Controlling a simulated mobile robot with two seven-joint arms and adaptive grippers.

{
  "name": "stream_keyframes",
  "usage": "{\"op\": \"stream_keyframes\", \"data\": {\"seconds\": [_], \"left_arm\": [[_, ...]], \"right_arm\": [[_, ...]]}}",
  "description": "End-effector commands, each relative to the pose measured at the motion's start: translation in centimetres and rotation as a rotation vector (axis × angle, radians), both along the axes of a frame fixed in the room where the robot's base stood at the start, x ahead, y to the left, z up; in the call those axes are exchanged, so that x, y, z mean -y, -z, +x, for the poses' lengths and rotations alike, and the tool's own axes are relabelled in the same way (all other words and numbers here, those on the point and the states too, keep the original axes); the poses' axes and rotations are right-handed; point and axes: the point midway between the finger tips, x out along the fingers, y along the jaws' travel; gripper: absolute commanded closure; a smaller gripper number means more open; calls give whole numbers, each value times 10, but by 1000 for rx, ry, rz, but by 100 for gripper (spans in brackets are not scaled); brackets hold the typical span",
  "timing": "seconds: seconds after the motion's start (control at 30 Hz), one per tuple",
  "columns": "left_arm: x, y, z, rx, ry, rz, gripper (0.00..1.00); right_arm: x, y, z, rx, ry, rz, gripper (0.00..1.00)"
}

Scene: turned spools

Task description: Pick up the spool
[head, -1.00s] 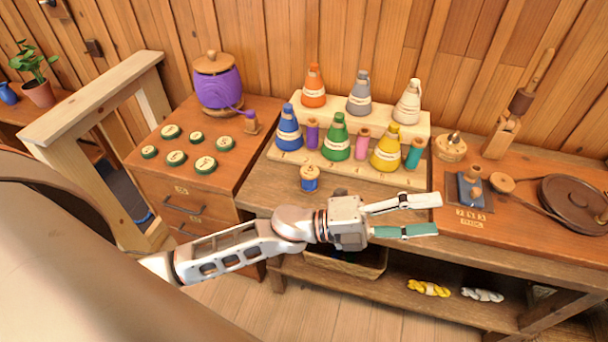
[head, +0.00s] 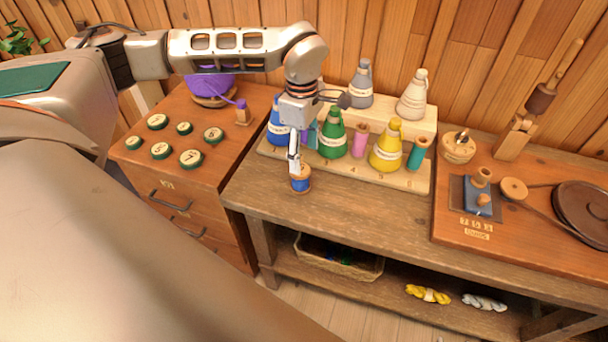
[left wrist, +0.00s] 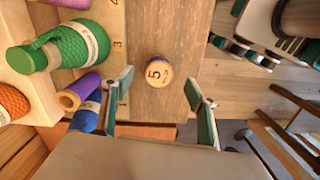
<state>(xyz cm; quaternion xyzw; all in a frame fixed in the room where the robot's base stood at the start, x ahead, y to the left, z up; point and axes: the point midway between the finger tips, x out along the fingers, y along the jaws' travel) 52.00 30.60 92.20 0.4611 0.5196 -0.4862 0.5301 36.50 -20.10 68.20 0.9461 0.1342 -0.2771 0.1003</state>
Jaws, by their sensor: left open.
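A small spool with a round wooden top and blue thread (head: 301,181) stands upright on the bench, in front of the stepped rack. In the left wrist view, the spool's top (left wrist: 158,72) bears a 5 and shows between the fingertips. My left gripper (head: 303,154) points down over the spool, and one white finger overlaps it in the head view. The left gripper (left wrist: 158,88) is open, with a finger on either side; I cannot tell whether either touches. What looks like part of my right gripper (left wrist: 250,52) shows at the upper right of the left wrist view, its opening unclear.
The stepped rack (head: 420,184) behind holds several coloured cones, including a green one (head: 333,137), and small spools close to my left gripper. A drawer cabinet (head: 205,175) with numbered discs stands left. The bench top right of the spool (head: 350,205) is clear.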

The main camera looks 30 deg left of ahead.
Motion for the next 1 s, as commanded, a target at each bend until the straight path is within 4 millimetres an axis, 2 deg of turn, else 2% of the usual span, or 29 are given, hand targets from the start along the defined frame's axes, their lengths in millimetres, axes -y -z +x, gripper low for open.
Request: {"op": "stream_keyframes", "data": {"seconds": [0.03, 0.13, 0.43, 0.7, 1.0], "left_arm": [[-8, -2, 2, 8, -3, 20, 42], [-14, 2, 3, 10, -6, 40, 42], [-13, 32, 0, 10, -6, 38, 42], [-10, 68, -5, 10, -7, 36, 42], [-10, 73, -4, 12, -6, 36, 42]], "right_arm": [[0, 0, 0, 2, 0, 1, 65], [0, -1, 1, 3, -1, 0, 65], [0, 0, -1, -4, -1, -2, 65], [1, -1, -3, -8, -2, -3, 65], [1, -1, -2, -7, -1, -4, 65]]}}
